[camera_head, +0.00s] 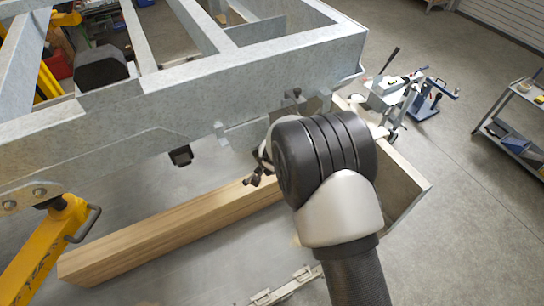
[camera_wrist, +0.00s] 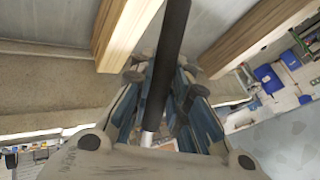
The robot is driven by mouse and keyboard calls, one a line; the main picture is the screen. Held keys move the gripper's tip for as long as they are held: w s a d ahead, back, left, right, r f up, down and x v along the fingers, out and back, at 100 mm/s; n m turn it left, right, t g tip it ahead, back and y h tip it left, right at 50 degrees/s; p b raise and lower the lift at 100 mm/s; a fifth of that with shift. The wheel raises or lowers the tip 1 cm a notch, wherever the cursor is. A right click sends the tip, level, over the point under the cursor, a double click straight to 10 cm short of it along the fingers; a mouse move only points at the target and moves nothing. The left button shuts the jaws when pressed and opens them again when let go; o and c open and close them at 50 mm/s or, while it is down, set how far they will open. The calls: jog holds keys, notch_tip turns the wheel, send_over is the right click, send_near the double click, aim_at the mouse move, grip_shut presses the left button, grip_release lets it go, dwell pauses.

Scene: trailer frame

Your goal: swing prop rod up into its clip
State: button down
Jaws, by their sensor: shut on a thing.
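The prop rod (camera_wrist: 172,45) is a dark, slim bar with a bright metal lower end (camera_wrist: 149,134) in the wrist view. It runs from the top edge down between the blue-grey fingers of my gripper (camera_wrist: 162,80), which is shut on it. In the head view my wrist hides the rod and most of my gripper (camera_head: 258,174), which is below the galvanized trailer frame (camera_head: 240,75). A small black socket-like part (camera_head: 181,156) hangs under the frame's side rail, left of my gripper. I cannot tell whether it is the clip.
A long timber beam (camera_head: 165,236) lies below the frame, left of my arm. A yellow stand (camera_head: 48,250) with a grey handle is at the lower left. A wheeled jack (camera_head: 395,92) and a shelf cart (camera_head: 508,135) stand to the right. Floor between them is clear.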

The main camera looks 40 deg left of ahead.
jog(key=c, duration=1.5)
grip_release()
jog(key=v, duration=1.2)
jog(key=shift+w, duration=0.1)
jog(key=shift+r, duration=0.1)
